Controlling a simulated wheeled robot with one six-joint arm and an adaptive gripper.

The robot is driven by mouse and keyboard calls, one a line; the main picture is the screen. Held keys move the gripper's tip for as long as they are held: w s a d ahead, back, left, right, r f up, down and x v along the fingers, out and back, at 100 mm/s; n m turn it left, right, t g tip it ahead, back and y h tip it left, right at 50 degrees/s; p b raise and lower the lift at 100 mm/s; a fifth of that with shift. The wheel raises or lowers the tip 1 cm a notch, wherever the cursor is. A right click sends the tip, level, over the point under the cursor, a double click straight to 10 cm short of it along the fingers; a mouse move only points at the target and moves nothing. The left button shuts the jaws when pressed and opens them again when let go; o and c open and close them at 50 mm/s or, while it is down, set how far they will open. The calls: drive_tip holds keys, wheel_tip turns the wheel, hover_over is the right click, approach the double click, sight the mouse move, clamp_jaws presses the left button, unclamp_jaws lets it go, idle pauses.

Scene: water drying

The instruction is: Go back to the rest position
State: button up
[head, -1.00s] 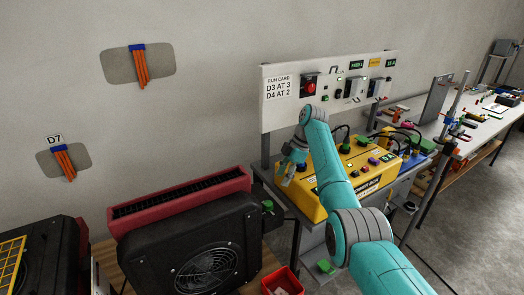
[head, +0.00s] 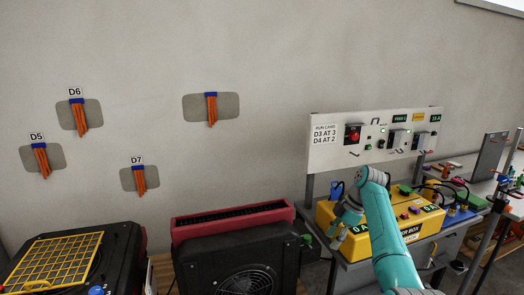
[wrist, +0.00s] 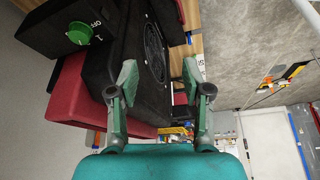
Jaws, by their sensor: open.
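My teal arm reaches up at the right in the head view. My gripper (head: 340,232) hangs at its end, in front of the left end of the yellow power box (head: 408,228). In the wrist view, my gripper (wrist: 160,76) has its two fingers spread wide with nothing between them. Beyond the fingers, the wrist view shows a black fan unit (wrist: 150,55) with a green knob (wrist: 79,33) marked OFF.
A black fan unit with a red back (head: 236,215) stands left of the power box. A yellow grille (head: 55,260) lies on another black unit at far left. A panel with a run card (head: 325,133) rises behind the box. Orange strips (head: 211,108) hang on the wall.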

drive_tip(key=s+a+f+m+t+h, duration=0.1)
drive_tip(key=s+f+m+t, duration=0.2)
drive_tip(key=f, duration=1.1)
drive_tip(key=s+a+f+m, duration=0.2)
drive_tip(key=s+f, duration=0.3)
drive_tip(key=f, duration=0.8)
drive_tip(key=s+a+f+m+t+h, duration=0.1)
drive_tip(key=s+f+m+t, duration=0.15)
drive_tip(key=s+f, duration=0.65)
drive_tip(key=s+f+m+t+h, duration=0.1)
drive_tip(key=s+f+m+t, duration=0.3)
drive_tip(key=s, duration=0.9)
drive_tip(key=s+r+m+t+h, duration=0.15)
drive_tip(key=s+r, duration=0.25)
drive_tip(key=s, duration=0.8)
drive_tip(key=s+r+m, duration=0.2)
drive_tip(key=s+r, duration=0.2)
drive_tip(key=s, duration=0.8)
drive_tip(key=s+r+m+t, duration=0.1)
drive_tip(key=s+r, duration=0.3)
drive_tip(key=r, duration=0.4)
drive_tip(key=s+r+m+t, duration=0.1)
drive_tip(key=s+r, duration=0.4)
drive_tip(key=r, duration=0.3)
drive_tip(key=s+a+r+m+t, duration=0.1)
drive_tip(key=s+r, duration=0.4)
drive_tip(key=r, duration=0.2)
drive_tip(key=shift+r+t, duration=0.4)
